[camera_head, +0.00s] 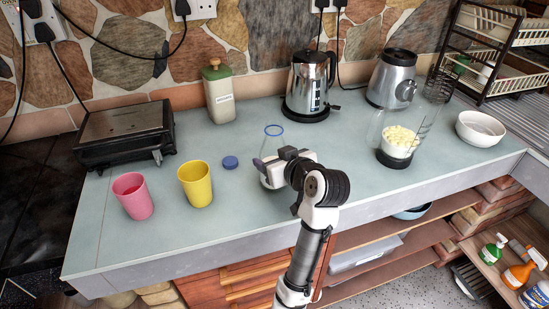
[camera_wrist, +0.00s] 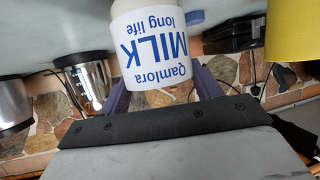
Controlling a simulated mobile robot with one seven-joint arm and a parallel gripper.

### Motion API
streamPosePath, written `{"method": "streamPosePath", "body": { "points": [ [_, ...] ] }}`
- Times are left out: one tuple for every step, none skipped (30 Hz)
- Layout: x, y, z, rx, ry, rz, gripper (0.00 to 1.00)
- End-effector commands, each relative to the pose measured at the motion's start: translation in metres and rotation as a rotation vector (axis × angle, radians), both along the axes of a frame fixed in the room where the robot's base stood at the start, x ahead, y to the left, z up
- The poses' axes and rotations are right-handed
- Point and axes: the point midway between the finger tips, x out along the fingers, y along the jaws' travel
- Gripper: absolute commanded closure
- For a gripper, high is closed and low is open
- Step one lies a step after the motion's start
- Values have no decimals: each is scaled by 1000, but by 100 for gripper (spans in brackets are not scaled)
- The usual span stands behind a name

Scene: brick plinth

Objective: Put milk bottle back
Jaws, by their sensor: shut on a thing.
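The milk bottle (camera_head: 272,145) is a clear bottle with an open blue-rimmed top, upright over the counter just beyond my gripper (camera_head: 272,168). In the wrist view the bottle (camera_wrist: 155,45) shows a white label with blue "MILK" lettering, upside down in the picture. My gripper's purple fingers (camera_wrist: 160,92) are on either side of it, shut on it. The bottle's lower part is hidden by my gripper in the head view, so I cannot tell whether its base touches the counter. A blue cap (camera_head: 230,162) lies on the counter left of the bottle.
Yellow (camera_head: 196,185) and pink (camera_head: 133,197) cups stand left. A black grill (camera_head: 125,135), a canister (camera_head: 219,95), and a kettle (camera_head: 308,85) line the back. A blender base (camera_head: 392,78), a clear jar with pale contents (camera_head: 397,142) and a white bowl (camera_head: 480,128) are right.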

Motion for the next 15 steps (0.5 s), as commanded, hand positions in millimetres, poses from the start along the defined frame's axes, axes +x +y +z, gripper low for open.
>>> {"method": "streamPosePath", "body": {
  "points": [
    [0, 0, -2, 0, -2, 0, 82],
    [0, 0, -3, 0, 1, 0, 35],
    [0, 0, -2, 0, 1, 0, 30],
    [0, 0, -2, 0, 1, 0, 26],
    [0, 0, -2, 0, 1, 0, 22],
    [0, 0, -2, 0, 1, 0, 17],
    [0, 0, -2, 0, 1, 0, 14],
    [0, 0, -2, 0, 1, 0, 14],
    [0, 0, -2, 0, 1, 0, 14],
    [0, 0, -2, 0, 1, 0, 14],
    [0, 0, -2, 0, 1, 0, 14],
    [0, 0, -2, 0, 1, 0, 14],
    [0, 0, -2, 0, 1, 0, 14],
    [0, 0, -2, 0, 1, 0, 14],
    [0, 0, -1, 0, 0, 0, 14]
  ]
}}
